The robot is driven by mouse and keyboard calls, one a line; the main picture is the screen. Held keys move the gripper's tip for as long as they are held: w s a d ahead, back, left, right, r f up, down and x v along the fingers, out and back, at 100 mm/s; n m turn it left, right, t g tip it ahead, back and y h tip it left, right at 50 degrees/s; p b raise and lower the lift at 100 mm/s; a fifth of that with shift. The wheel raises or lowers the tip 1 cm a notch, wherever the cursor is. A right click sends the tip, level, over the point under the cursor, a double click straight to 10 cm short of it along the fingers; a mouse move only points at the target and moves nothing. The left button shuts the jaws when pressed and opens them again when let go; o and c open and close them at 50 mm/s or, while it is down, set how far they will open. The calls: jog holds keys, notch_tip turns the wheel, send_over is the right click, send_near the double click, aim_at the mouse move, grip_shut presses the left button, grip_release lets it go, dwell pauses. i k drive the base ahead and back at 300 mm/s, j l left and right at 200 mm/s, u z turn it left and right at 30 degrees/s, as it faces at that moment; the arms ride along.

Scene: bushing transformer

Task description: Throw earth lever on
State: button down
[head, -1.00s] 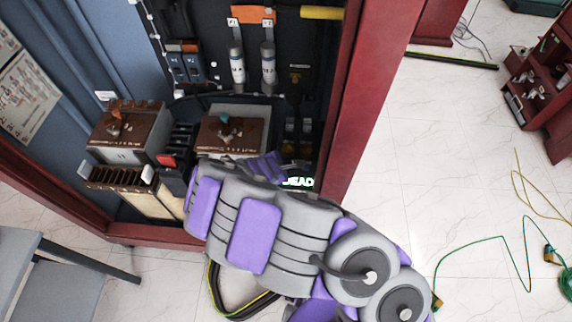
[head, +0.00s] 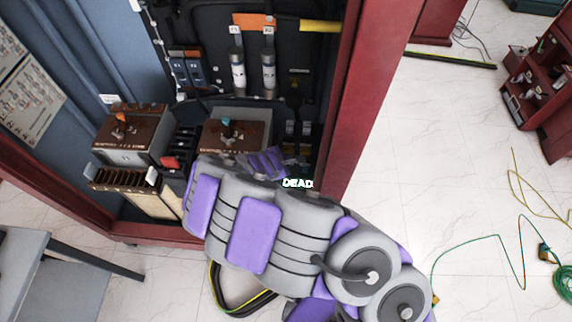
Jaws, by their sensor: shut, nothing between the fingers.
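The open red cabinet (head: 365,95) holds two brown-topped switch boxes. The left box (head: 130,145) has an orange lever (head: 120,118) on top. The right box (head: 250,133) has a teal lever (head: 227,126) on top. No readable label tells me which is the earth lever. My grey and purple arm reaches into the cabinet's lower part from the right. My gripper (head: 268,162) is partly seen just below the right box, shut and empty. Its fingertips are mostly hidden by the arm, and I cannot tell whether it touches anything. Glowing "DEAD" text (head: 298,183) shows beside the arm.
Two white cylindrical fuses (head: 253,70) stand at the back above the boxes. The cabinet's right frame is close to my arm. A grey table (head: 60,270) stands at lower left.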

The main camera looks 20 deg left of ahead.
aim_at(328, 26)
jog(key=k+j, duration=0.15)
jog(key=k, duration=0.35)
jog(key=k+j, duration=0.1)
jog(key=k, duration=0.4)
